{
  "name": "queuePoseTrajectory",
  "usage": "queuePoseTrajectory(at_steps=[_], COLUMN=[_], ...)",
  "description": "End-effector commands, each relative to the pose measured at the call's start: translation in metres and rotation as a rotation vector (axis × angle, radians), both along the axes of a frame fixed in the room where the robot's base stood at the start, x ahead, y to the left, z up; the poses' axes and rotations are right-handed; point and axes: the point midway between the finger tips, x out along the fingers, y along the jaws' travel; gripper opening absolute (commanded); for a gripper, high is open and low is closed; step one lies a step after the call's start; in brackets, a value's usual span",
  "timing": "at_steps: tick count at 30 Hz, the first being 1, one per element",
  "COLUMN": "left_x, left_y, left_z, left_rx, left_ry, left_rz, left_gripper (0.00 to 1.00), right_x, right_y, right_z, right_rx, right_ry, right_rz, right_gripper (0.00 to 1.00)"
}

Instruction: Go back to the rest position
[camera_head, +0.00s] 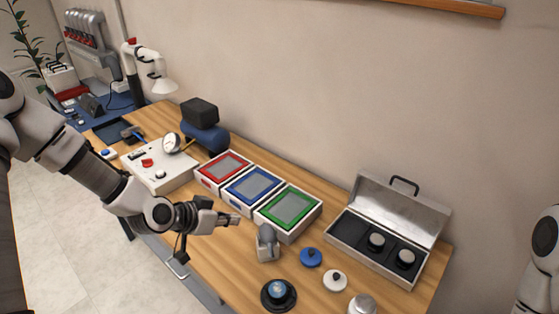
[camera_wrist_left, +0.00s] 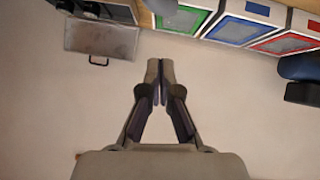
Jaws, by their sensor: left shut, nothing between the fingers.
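My left gripper (camera_head: 230,219) is above the wooden table in the head view, left of the grey stamp-like tool and in front of the green-framed box. Its fingers are shut and empty. In the left wrist view the closed fingers (camera_wrist_left: 160,68) point toward the wall and table back, with nothing between them. My right arm shows only as a white link at the right edge of the head view; its gripper is out of view.
Red (camera_head: 222,166), blue (camera_head: 252,186) and green (camera_head: 289,209) framed boxes stand in a row. An open silver case (camera_head: 401,211) holds two round pieces. Nearby are a grey tool (camera_head: 267,243), a blue knob (camera_head: 311,257), a white knob (camera_head: 334,280) and a black round base (camera_head: 279,294). A white control box (camera_head: 160,167) stands left.

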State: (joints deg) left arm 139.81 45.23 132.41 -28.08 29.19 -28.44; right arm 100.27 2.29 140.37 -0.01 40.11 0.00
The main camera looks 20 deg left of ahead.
Motion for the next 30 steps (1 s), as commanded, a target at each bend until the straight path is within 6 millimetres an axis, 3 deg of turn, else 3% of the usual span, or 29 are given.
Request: queuePoseTrajectory(at_steps=[5, 8, 12, 15, 22, 23, 24, 30], left_x=[-0.006, -0.03, -0.093, -0.14, -0.248, -0.255, -0.248, -0.247], left_y=[-0.004, -0.015, -0.035, -0.045, -0.057, -0.057, -0.056, -0.056], left_z=[-0.012, -0.051, -0.125, -0.164, -0.219, -0.231, -0.255, -0.309], left_rx=[0.005, 0.022, 0.078, 0.13, 0.272, 0.282, 0.273, 0.27], left_ry=[0.041, 0.181, 0.453, 0.607, 0.86, 0.874, 0.861, 0.859], left_rz=[0.005, 0.036, 0.118, 0.177, 0.281, 0.291, 0.297, 0.295], left_gripper=[0.0, 0.0, 0.0, 0.0, 0.0, 0.0, 0.0, 0.0], right_x=[0.0, 0.0, 0.0, 0.0, 0.0, 0.0, 0.001, 0.0], right_y=[0.0, 0.0, 0.0, 0.0, 0.0, 0.0, 0.0, 0.0], right_z=[0.0, 0.0, 0.0, 0.0, 0.0, -0.009, -0.034, -0.09], right_rx=[0.0, 0.0, 0.0, 0.0, 0.0, 0.0, 0.0, 0.0], right_ry=[0.0, 0.0, 0.0, 0.0, 0.0, -0.001, -0.003, 0.001], right_rz=[0.0, 0.0, 0.0, 0.0, 0.0, 0.0, 0.0, 0.0], right_gripper=[1.0, 1.0, 1.0, 1.0, 1.0, 1.0, 1.0, 1.0])
